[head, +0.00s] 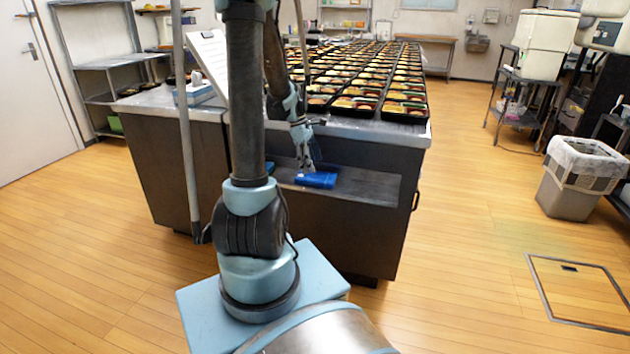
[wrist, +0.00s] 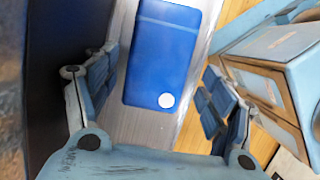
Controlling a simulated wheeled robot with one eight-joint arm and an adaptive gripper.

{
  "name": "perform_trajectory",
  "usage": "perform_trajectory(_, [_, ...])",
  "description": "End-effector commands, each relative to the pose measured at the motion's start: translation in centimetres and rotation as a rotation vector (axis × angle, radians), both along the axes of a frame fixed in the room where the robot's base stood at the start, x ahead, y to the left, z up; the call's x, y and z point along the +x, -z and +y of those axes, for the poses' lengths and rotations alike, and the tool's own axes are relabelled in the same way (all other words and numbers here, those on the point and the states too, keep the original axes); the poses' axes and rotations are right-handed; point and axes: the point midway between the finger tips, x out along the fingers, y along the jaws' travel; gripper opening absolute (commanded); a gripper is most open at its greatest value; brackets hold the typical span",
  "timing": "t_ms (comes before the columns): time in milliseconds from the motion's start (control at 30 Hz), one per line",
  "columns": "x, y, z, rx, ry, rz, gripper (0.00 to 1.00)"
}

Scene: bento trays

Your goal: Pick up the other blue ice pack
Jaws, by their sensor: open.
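A blue ice pack (head: 316,181) lies flat on the open shelf in the front of the counter. In the wrist view the ice pack (wrist: 160,62) is a blue rectangle with a white round spot near one corner and a pale line across its far end. My gripper (wrist: 158,80) is open, with one finger on each side of the ice pack in the picture and gaps between them. In the head view my gripper (head: 307,162) is just above and beside the pack. Whether a finger touches it I cannot tell.
Rows of filled bento trays (head: 405,108) cover the top. A white board (head: 210,65) stands at its left. A grey bin (head: 575,185) is at the right. The shelf right of the pack is clear.

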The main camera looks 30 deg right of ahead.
Motion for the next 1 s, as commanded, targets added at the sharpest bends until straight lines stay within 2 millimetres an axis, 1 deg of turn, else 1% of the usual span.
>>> perform_trajectory(100, [-0.2,1.7,-0.3,0.000,0.001,0.000,0.76])
perform_trajectory(300, [-0.7,3.8,-0.8,0.000,0.000,0.000,0.76])
perform_trajectory(433, [-0.9,4.5,-0.9,0.000,0.000,0.000,0.76])
perform_trajectory(700, [-0.9,4.6,-0.9,0.000,-0.001,0.000,0.76])
perform_trajectory(867, [-0.9,4.6,-0.9,0.000,-0.001,0.000,0.40])
perform_trajectory(900, [-0.9,4.6,-0.9,0.000,-0.001,0.000,0.37])
perform_trajectory(1000, [-0.9,4.6,-0.9,0.000,-0.001,0.000,0.37])
